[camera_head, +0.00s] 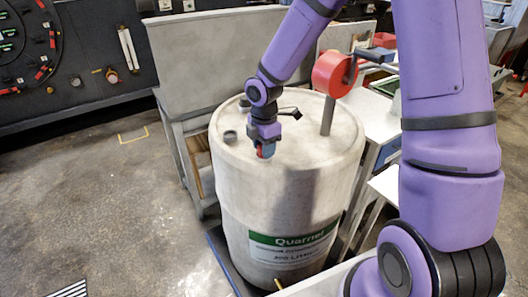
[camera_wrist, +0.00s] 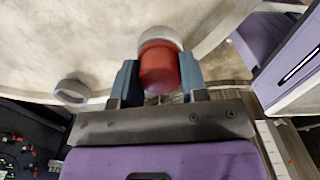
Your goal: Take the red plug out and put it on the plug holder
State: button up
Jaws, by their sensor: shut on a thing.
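The red plug (camera_wrist: 160,66) is between the two blue fingers of my gripper (camera_wrist: 158,80) in the wrist view. My gripper is shut on it. The far end of the plug meets a pale grey round collar (camera_wrist: 162,35) on the drum top. I cannot tell whether the plug still sits inside the collar. In the head view my gripper (camera_head: 266,152) points down at the near part of the top of the white drum (camera_head: 280,190), and it mostly hides the plug. I cannot make out which thing is the plug holder.
A grey cap or collar (camera_head: 230,137) stands on the drum top left of my gripper; one also shows in the wrist view (camera_wrist: 72,92). A red round pump (camera_head: 335,74) on a post rises at the right. A grey bench (camera_head: 205,55) stands behind. Floor at left is clear.

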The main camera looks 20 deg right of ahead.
jog(key=n, duration=0.2)
jog(key=shift+n, duration=0.4)
jog(key=o, duration=1.1)
jog(key=shift+c, duration=0.4)
